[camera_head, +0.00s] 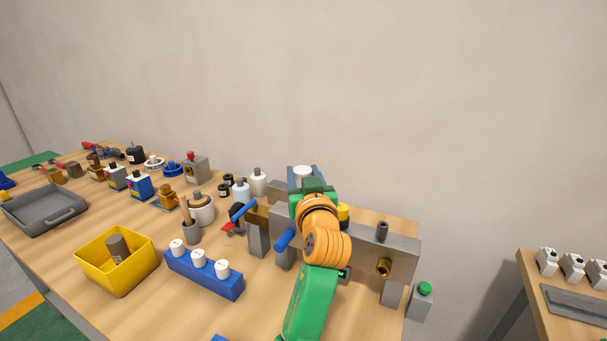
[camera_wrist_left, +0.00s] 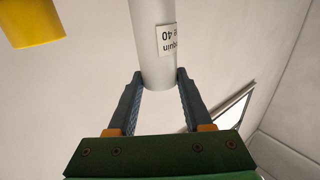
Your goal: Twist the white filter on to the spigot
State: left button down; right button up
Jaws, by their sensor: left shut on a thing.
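The white filter (camera_head: 303,172) is a white cylinder between the two blue-grey fingers of my left gripper (camera_head: 303,179). In the left wrist view the filter (camera_wrist_left: 155,35) has a printed label on its side, and both fingers touch its end. My left gripper is shut on it, at the back edge of a grey metal rig (camera_head: 400,258). My green and orange arm hides part of the rig. A brass fitting (camera_head: 384,268) sits on the rig's front and a dark stub (camera_head: 382,230) on top. I cannot tell which part is the spigot. My right gripper is not in view.
A blue rack with white caps (camera_head: 206,275), a yellow bin (camera_head: 112,262) and a grey tray (camera_head: 42,210) stand on the wooden table to the left. Several bottles and blocks crowd behind them. A green-button box (camera_head: 421,302) is at the right. A yellow part (camera_wrist_left: 30,22) shows in the left wrist view.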

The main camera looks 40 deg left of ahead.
pick_arm(q)
jog(key=shift+f, duration=0.3)
jog(key=shift+c, duration=1.2)
grip_release()
jog(key=b+v, duration=0.3)
jog(key=v, duration=0.4)
jog(key=shift+o, duration=0.2)
